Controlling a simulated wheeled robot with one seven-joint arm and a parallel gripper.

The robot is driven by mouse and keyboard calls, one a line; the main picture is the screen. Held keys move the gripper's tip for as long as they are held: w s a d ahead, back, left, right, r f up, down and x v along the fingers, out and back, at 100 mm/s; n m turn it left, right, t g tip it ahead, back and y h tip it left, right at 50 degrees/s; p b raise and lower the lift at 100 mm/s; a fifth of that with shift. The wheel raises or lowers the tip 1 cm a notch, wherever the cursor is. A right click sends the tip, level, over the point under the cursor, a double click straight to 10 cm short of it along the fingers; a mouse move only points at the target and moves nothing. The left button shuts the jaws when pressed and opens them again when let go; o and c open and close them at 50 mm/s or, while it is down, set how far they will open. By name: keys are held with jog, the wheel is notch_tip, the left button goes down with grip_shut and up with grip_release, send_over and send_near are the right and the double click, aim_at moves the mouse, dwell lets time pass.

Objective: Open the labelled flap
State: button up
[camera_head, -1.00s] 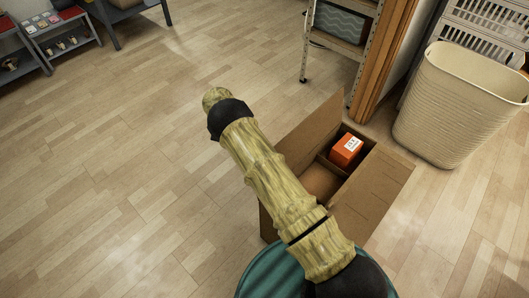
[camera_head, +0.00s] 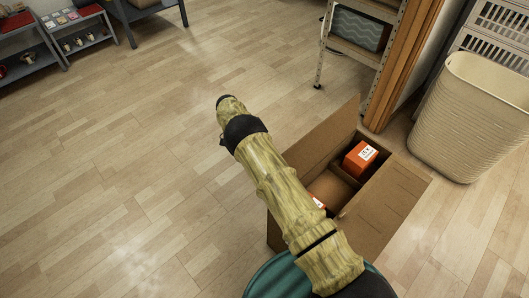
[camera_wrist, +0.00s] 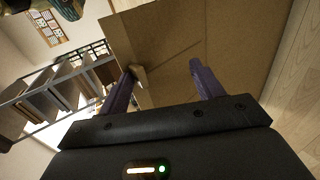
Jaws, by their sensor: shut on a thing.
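A brown cardboard box (camera_head: 287,180) stands on the floor with its top open in the head view. One flap (camera_head: 330,132) stands up at the back left, and another (camera_head: 395,200) is folded outward on the right. I cannot make out a label on either flap. In the wrist view my gripper (camera_wrist: 165,70) has its two purple fingers apart, against a broad brown cardboard panel (camera_wrist: 190,35). It is shut on cardboard, seemingly a flap; the exact contact is hard to see. In the head view my arm hides the gripper and the box's near left part.
Inside the box are an orange carton (camera_head: 360,158) with a white label and part of another orange item (camera_head: 318,202). A cream basket (camera_head: 468,115) stands right, a metal shelf (camera_head: 355,40) behind. The floor on the left is clear.

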jog(key=shift+s+f, duration=0.1)
jog(key=shift+f, duration=0.2)
jog(key=shift+c, duration=0.7)
jog(key=shift+r, duration=0.25)
jog(key=shift+c, duration=0.6)
notch_tip(320, 180, up, 10)
jog(key=p, duration=0.3)
jog(key=shift+r, duration=0.15)
jog(key=shift+c, duration=0.4)
